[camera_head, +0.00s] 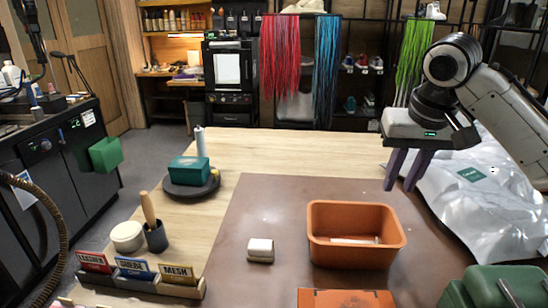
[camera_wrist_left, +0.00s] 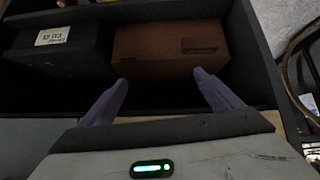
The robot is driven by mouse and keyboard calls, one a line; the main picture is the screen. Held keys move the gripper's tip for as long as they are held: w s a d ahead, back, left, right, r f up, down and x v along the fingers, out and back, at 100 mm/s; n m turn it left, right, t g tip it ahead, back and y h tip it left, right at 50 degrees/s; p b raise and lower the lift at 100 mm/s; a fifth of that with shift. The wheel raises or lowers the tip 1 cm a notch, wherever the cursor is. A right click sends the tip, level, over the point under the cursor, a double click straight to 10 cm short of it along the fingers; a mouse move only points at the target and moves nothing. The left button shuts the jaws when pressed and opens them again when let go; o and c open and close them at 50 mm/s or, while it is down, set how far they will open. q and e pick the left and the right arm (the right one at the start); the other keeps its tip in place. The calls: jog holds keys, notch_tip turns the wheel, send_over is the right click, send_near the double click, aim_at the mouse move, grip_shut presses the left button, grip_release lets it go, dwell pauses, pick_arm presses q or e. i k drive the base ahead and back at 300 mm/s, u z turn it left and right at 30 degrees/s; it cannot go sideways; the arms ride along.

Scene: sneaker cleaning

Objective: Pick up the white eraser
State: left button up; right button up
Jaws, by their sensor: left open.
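My left gripper (camera_wrist_left: 160,78) shows only in the left wrist view. Its two purple fingers are spread wide with nothing between them, over a dark compartment with a brown box (camera_wrist_left: 168,50). The eraser is not visible in that wrist view.
The orange bin (camera_head: 318,248) holds a pale item. Label cards in a holder (camera_head: 145,284), a brush in a cup (camera_head: 155,238) and a green box (camera_head: 188,170) stand left. A silvery bag (camera_head: 470,190) lies right. The mat around the eraser is clear.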

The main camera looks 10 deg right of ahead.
aim_at(258, 250)
jog(key=k, duration=1.5)
